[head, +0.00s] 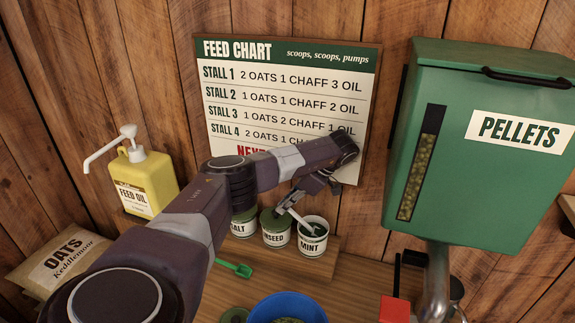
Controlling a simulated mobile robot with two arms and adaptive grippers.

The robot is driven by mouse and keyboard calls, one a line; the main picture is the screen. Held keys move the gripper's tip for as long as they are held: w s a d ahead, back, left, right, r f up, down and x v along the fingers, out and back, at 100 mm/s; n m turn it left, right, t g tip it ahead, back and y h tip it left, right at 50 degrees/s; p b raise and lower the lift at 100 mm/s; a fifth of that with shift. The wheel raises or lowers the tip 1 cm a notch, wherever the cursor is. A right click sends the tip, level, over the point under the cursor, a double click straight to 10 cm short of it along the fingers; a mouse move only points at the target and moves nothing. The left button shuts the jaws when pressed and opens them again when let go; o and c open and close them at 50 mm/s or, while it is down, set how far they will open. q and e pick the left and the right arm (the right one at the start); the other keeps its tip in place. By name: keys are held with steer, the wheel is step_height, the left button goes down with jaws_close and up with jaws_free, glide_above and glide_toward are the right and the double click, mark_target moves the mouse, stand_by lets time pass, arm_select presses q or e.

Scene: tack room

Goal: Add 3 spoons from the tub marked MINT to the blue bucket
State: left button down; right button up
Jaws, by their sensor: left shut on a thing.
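The tub marked MINT (311,247) stands open at the right end of a row of small white tubs. My left gripper (289,203) is just above and left of its mouth, shut on a pale spoon (300,219) that slants down to the right into the tub's mouth. The spoon's bowl is hard to make out, so I cannot tell what it carries. The blue bucket (259,305) is at the bottom edge, partly cut off, with greenish contents inside. My right gripper is not in view.
Tubs marked LINSEED (276,238) and SALT (243,228) stand left of MINT. A green scoop (236,268) lies on the wooden bench. A yellow feed oil pump bottle (145,180) and an oats sack (58,262) are at left. A green pellets dispenser (470,190) fills the right.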

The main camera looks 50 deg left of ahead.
arm_select(q)
steer(key=shift+s+a+f+t+h+p, duration=0.1)
steer(key=shift+s+a+t+h+p, duration=0.4)
steer(key=shift+a+h, duration=0.2)
steer(key=shift+s+a+t+h, duration=0.6)
steer(key=shift+a+t+h, duration=0.25)
steer(key=shift+h, duration=0.25)
steer(key=shift+s+a+r+t+h+b, duration=0.2)
steer(key=shift+s+a+r+t+h, duration=0.1)
steer(key=shift+r+t+h, duration=0.25)
steer(key=shift+s+a+r+t+h+b, duration=0.2)
steer(key=shift+a+r+t+h, duration=0.1)
steer(key=shift+r+h, duration=0.3)
